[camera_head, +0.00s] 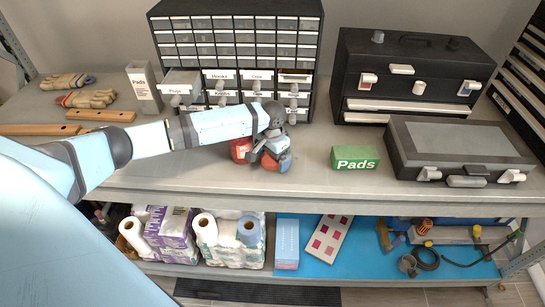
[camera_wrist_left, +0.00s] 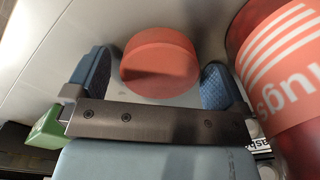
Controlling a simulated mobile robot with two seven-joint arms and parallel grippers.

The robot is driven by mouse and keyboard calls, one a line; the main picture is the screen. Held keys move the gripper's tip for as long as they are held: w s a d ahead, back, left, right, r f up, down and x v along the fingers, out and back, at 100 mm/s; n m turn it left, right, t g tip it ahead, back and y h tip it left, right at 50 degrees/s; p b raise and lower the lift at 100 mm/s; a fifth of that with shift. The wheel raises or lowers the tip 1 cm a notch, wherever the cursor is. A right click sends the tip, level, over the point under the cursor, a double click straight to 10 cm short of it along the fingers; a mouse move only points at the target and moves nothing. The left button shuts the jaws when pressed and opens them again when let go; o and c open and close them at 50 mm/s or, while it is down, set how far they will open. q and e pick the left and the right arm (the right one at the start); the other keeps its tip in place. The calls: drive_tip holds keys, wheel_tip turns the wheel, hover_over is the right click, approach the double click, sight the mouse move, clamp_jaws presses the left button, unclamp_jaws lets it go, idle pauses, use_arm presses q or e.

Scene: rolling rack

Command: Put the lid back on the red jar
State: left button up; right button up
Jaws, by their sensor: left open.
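The red jar (camera_head: 240,149) stands on the upper shelf, partly behind my left wrist; in the left wrist view it is large at the right edge (camera_wrist_left: 288,85), with white stripes and lettering. Its top is hidden in both views. The lid (camera_wrist_left: 160,66), a round orange-red disc, lies between the two blue fingers of my left gripper (camera_head: 276,160). The gripper is open, with gaps showing between the lid and the fingers. In the head view the lid (camera_head: 270,163) is mostly covered by the gripper. My right gripper is in neither view.
A green Pads box (camera_head: 355,158) stands right of my left gripper. Behind is a drawer cabinet (camera_head: 237,50) with some drawers pulled out. A black toolbox (camera_head: 345,70) and a grey-topped case (camera_head: 460,145) fill the right. Clear shelf lies between the gripper and the green box.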

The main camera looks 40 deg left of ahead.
use_arm(q)
drive_tip(key=shift+c, duration=0.2)
drive_tip(key=c, duration=0.7)
drive_tip(key=shift+c, duration=0.5)
drive_tip(key=shift+r, duration=0.1)
drive_tip(key=shift+r, duration=0.5)
wheel_tip(320, 180, up, 19)
drive_tip(key=b, duration=0.3)
drive_tip(key=shift+f, duration=0.1)
